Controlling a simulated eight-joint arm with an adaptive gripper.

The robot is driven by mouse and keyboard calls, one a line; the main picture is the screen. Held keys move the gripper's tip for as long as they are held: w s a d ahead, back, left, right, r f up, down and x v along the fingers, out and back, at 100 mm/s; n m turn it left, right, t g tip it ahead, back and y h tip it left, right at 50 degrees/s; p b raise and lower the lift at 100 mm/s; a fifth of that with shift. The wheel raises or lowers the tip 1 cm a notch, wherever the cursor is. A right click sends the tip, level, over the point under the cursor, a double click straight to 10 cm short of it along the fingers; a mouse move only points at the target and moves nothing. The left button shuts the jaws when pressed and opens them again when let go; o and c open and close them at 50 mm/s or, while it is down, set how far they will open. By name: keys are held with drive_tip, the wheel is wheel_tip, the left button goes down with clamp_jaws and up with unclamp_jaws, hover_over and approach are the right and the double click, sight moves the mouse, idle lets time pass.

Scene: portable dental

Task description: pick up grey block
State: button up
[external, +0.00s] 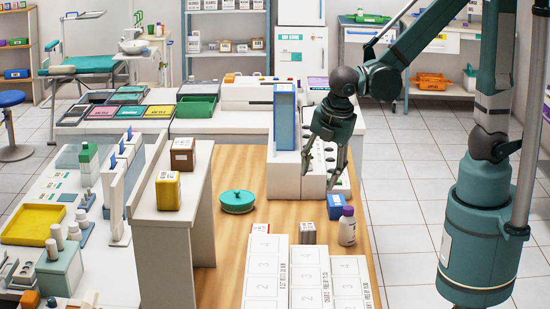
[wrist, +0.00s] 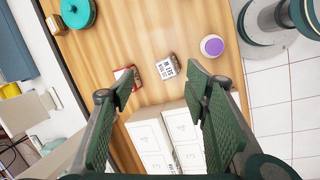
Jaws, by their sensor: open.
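A small grey block (external: 308,232) with a printed label stands on the wooden table, behind the white numbered boxes. In the wrist view the grey block (wrist: 167,67) shows its labelled top, between and beyond my fingertips. My gripper (external: 322,174) is open and empty, above the table and behind the block in the external view. In the wrist view both fingers of my gripper (wrist: 160,80) are spread wide apart, with the block clear of them.
A white bottle with a purple cap (external: 347,227) stands right of the block; a blue block (external: 335,201) is behind it. White numbered boxes (external: 310,268) lie in front. A red-and-white item (wrist: 124,76) lies nearby. A teal round lidded dish (external: 238,201) is farther left.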

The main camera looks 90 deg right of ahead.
sight(309, 228)
drive_tip(key=w+a+f+n+b, duration=0.1)
drive_tip(key=f+n, duration=0.1)
drive_tip(key=f, duration=0.2)
drive_tip(key=a+f+n+g+h+b, duration=0.1)
drive_tip(key=f, duration=0.3)
drive_tip(key=w+a+f+n+h+b, duration=0.1)
drive_tip(key=f+n, duration=0.1)
drive_tip(key=f, duration=0.3)
drive_tip(key=shift+w+n+g, duration=0.3)
drive_tip(key=shift+w+g, duration=0.05)
drive_tip(key=shift+g, duration=0.05)
drive_tip(key=shift+b+x, duration=0.45)
drive_tip(key=shift+x, duration=0.8)
drive_tip(key=shift+f, duration=0.1)
drive_tip(key=shift+b+x, duration=0.6)
drive_tip(key=shift+x, duration=1.9)
drive_tip(key=shift+w, duration=0.1)
drive_tip(key=c, duration=1)
